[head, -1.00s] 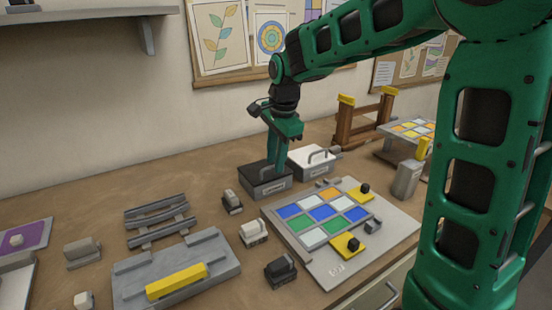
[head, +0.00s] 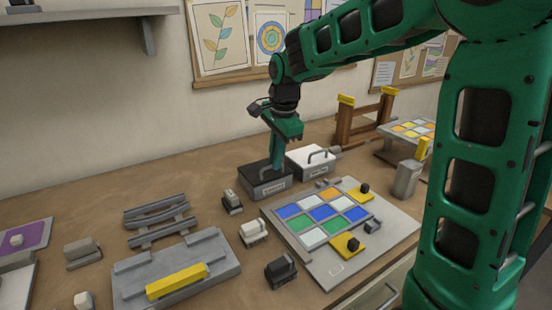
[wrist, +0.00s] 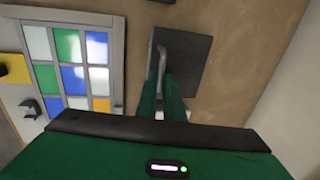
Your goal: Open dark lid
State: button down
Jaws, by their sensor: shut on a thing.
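The dark-lidded box (head: 264,183) stands on the table by the wall, with a grey front and a label. Its dark lid (head: 256,173) lies on top and looks level. In the wrist view the dark lid (wrist: 190,68) has a grey bar handle (wrist: 162,60) along one side. My gripper (head: 276,166) points down at the lid, and in the wrist view its green fingers (wrist: 161,92) are shut on the handle. The fingers partly hide the handle in the head view.
A white-lidded box (head: 311,162) stands close to the right of the dark one. In front is a board of coloured glass panes (head: 325,215). Small blocks (head: 232,201) and a grey fixture with a yellow bar (head: 177,280) stand nearby. Bare table lies left of the dark box.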

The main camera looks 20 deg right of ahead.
jog(key=shift+w+r, duration=0.1)
jog(key=shift+w, duration=0.05)
dwell(0.7)
jog(key=shift+d, duration=0.1)
